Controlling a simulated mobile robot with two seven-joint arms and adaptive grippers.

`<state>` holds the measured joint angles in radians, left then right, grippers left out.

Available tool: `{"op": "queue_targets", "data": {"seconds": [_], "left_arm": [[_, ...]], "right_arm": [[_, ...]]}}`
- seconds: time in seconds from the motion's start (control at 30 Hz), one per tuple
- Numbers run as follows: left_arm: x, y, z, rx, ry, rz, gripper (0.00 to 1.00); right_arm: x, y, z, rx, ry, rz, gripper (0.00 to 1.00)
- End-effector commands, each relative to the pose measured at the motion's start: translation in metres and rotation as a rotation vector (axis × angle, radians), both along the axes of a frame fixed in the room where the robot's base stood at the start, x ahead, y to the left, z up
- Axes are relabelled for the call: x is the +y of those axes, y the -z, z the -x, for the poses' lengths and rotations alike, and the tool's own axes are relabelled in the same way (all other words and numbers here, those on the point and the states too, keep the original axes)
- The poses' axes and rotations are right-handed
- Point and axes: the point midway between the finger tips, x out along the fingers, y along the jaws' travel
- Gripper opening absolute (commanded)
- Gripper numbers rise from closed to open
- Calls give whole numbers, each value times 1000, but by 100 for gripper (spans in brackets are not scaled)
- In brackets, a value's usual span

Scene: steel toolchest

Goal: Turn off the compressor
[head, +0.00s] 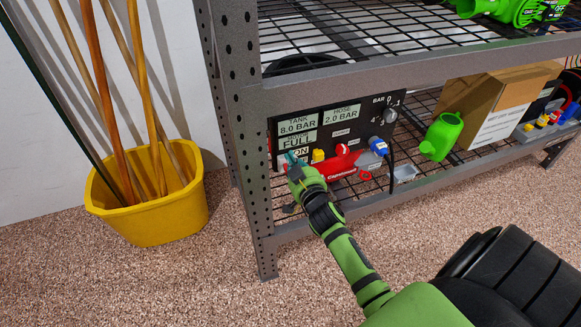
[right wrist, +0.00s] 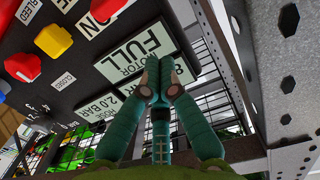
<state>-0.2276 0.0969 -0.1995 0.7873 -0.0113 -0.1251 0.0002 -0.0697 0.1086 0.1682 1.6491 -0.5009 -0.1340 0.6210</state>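The compressor's black panel (head: 345,118) sits on the lower shelf of the steel rack. Its displays read tank 8.0 bar, hose 2.0 bar and motor FULL, with an ON label (head: 300,151) below. A yellow knob (head: 318,156) and a red part (head: 340,163) sit low on the panel. My right gripper (head: 291,158) is at the panel's lower left, by the ON label, and hides what is behind it. In the right wrist view its teal fingertips (right wrist: 161,82) are together, in front of the motor display (right wrist: 140,42); contact cannot be told. My left gripper is out of view.
The rack's perforated post (head: 240,120) stands just left of the panel. A shelf beam (head: 420,70) runs above it. A yellow bucket (head: 150,222) with poles stands left. The floor in front is clear.

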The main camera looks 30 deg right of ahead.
Motion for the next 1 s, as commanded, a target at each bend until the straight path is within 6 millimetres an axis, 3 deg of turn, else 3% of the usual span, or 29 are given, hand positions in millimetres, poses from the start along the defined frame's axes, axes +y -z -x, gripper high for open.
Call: {"op": "queue_targets", "data": {"seconds": [0.13,0.27,0.33,0.43,0.73,1.0], "left_arm": [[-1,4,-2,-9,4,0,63],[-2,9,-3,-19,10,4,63],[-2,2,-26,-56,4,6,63],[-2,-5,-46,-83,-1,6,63],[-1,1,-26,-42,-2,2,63],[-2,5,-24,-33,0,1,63]], "right_arm": [[-8,3,-31,-2,1,2,0],[-4,26,-20,3,1,-4,0],[-4,32,-17,1,1,-3,0],[-3,38,-14,2,0,-1,0],[-3,40,-12,1,0,-1,0],[-3,41,-12,-5,-1,0,0]]}}
